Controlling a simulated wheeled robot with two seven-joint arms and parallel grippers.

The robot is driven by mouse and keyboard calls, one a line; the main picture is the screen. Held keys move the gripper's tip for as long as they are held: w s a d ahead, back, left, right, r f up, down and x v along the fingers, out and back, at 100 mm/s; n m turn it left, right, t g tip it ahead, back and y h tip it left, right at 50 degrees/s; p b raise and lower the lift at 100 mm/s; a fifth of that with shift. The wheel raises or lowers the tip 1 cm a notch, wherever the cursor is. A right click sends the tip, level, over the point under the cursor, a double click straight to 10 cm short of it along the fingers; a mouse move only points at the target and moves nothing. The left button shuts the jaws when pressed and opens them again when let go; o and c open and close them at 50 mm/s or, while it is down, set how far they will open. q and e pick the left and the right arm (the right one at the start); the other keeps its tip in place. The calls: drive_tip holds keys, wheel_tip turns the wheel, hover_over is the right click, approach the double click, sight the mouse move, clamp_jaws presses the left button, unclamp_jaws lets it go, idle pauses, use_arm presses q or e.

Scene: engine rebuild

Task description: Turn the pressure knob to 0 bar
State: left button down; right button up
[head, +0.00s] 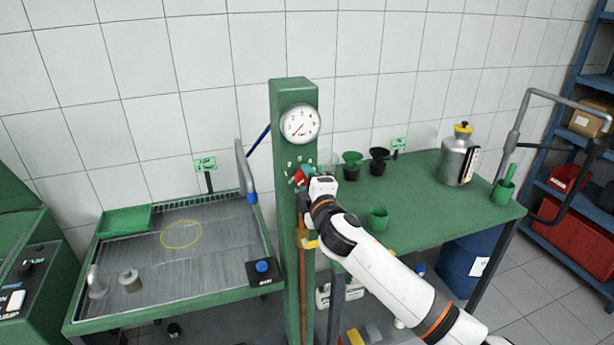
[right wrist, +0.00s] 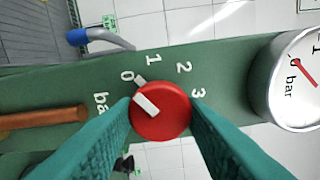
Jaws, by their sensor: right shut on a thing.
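The red pressure knob (right wrist: 162,112) sits on the green column, with the numbers 0 (right wrist: 127,76), 1, 2 and 3 around it. Its white pointer (right wrist: 145,104) points up-left in the right wrist view, roughly toward the 0. My right gripper (right wrist: 160,118) is shut on the knob, one teal finger on each side. In the head view the right gripper (head: 306,178) reaches the column, and the knob is mostly hidden. The pressure gauge (head: 300,123) is above the knob; its red needle points to the lower left. My left gripper is not in view.
A green bench (head: 455,222) on the right holds black and green funnels, a green cup (head: 378,219) and a metal can (head: 457,160). A wash tray (head: 200,285) stands left of the column (head: 293,95). A copper-coloured pipe (right wrist: 40,118) runs along the column.

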drive_tip(key=shift+n+p, duration=0.3)
drive_tip(key=shift+n, duration=0.6)
drive_tip(key=shift+f, duration=0.1)
drive_tip(key=o, duration=1)
drive_tip(key=b+v, duration=0.2)
drive_tip(key=v, duration=1)
